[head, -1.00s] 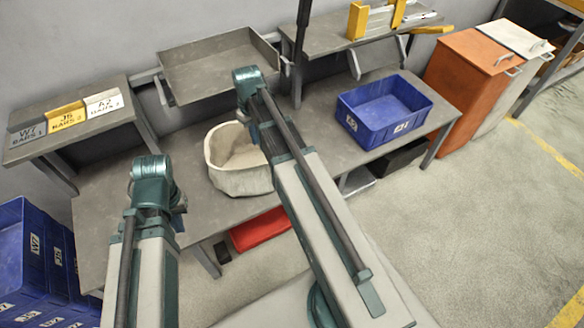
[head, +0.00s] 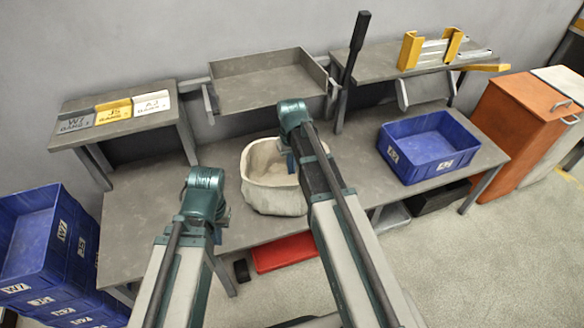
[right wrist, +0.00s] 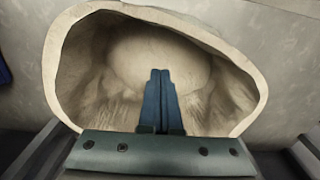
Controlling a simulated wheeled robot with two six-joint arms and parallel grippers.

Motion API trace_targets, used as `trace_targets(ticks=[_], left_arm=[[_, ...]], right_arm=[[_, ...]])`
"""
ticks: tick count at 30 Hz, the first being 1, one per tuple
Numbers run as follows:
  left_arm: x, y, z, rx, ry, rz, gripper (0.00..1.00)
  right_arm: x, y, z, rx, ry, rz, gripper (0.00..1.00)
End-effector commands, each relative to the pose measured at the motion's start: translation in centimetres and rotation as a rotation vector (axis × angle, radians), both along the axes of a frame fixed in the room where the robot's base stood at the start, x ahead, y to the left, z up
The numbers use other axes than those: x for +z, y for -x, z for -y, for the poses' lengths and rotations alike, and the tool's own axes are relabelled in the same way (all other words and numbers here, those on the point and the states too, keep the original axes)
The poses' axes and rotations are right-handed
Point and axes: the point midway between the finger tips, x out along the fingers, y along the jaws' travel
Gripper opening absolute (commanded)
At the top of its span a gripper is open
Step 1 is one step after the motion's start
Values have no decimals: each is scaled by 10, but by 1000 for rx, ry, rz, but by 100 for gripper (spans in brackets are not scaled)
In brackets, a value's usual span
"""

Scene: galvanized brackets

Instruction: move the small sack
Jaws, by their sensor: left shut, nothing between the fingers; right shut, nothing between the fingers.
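The small sack (head: 275,197) is a cream cloth bag with a wide open mouth, upright on the grey workbench (head: 135,225). In the right wrist view the sack's rim (right wrist: 52,65) surrounds a pale, rounded inside; I cannot tell whether that is its bottom or contents. My right gripper (head: 291,162) is over the sack's mouth, partly hidden by its arm. In the right wrist view its blue fingers (right wrist: 160,72) are together and empty, in front of the opening. My left gripper (head: 224,214) is shut, left of the sack and apart from it, mostly hidden behind its wrist.
A blue bin (head: 428,147) stands on the bench at right. A grey tray (head: 262,92) is behind the sack. Label blocks (head: 114,111) sit on a raised shelf at left. Stacked blue crates (head: 40,240) stand left of the bench. A red bin (head: 285,252) is below. Bench between shelf and sack is clear.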

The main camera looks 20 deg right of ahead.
Motion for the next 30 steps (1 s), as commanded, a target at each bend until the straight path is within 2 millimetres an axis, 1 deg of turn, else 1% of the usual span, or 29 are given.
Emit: trace_targets(ticks=[1,12,13,15,18,22,30], left_arm=[[-15,0,0,0,0,0,0],[-67,0,-1,-1,-5,2,0],[-61,0,-1,-2,-5,1,0],[-58,0,-1,-1,-5,2,0],[-57,0,-1,-1,-5,2,0],[-57,0,-1,-1,-5,2,0],[-57,0,-1,-1,-5,2,0]], right_arm=[[-15,0,0,0,0,0,0],[-67,0,0,0,0,0,0],[-61,10,1,0,0,0,0],[-58,25,2,0,0,0,0],[-58,36,3,0,0,0,0],[-58,41,3,0,0,0,0],[-58,40,3,0,0,0,0]])
